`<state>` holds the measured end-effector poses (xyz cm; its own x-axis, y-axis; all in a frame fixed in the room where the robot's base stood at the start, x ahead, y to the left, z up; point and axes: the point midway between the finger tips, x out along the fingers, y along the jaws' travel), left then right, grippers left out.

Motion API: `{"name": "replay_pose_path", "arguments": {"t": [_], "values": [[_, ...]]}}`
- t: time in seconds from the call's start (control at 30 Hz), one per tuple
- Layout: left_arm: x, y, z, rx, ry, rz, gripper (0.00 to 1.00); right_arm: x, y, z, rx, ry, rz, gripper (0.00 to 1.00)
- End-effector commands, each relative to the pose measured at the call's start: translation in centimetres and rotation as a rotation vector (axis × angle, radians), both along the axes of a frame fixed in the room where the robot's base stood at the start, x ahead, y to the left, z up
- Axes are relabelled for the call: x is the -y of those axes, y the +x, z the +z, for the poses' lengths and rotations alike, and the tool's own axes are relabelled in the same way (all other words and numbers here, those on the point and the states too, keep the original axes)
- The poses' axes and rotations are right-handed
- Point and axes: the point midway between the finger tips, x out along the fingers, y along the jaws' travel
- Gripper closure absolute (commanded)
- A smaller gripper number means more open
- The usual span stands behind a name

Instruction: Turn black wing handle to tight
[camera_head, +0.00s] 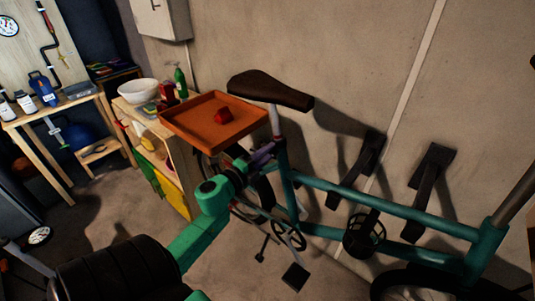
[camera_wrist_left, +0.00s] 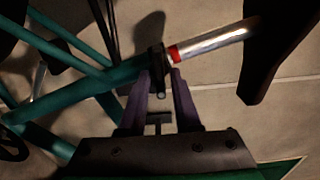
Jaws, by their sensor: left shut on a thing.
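A teal bicycle (camera_head: 380,205) leans along the wall, with a dark saddle (camera_head: 270,90) on a silver seat post (camera_head: 275,122). In the left wrist view the silver post (camera_wrist_left: 215,43) has a red band where it meets the teal frame. A black clamp collar with the black wing handle (camera_wrist_left: 160,94) sits at that joint. My left gripper (camera_head: 264,152), with purple fingers, reaches the joint from the left. In the wrist view its fingers (camera_wrist_left: 162,84) are shut on the black wing handle, one on each side. The handle is largely hidden in the head view. My right gripper is out of view.
Black wall brackets (camera_head: 430,190) stick out at right.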

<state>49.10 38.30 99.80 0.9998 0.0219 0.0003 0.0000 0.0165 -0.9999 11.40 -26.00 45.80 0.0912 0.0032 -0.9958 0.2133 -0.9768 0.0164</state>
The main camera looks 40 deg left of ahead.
Motion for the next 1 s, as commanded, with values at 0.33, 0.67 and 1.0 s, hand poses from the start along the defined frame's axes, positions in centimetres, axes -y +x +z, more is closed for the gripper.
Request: {"name": "replay_pose_path", "arguments": {"t": [0.33, 0.67, 1.0], "values": [[0.0, 0.0, -0.1, -0.003, -0.001, 0.0, 0.55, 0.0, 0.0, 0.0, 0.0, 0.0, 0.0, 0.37], [0.0, -1.1, -0.3, -0.003, -0.003, 0.0, 0.55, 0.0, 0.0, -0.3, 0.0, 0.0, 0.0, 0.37], [0.2, -10.0, -0.7, -0.007, -0.004, 0.004, 0.55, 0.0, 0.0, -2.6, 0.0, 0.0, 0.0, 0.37]]}}
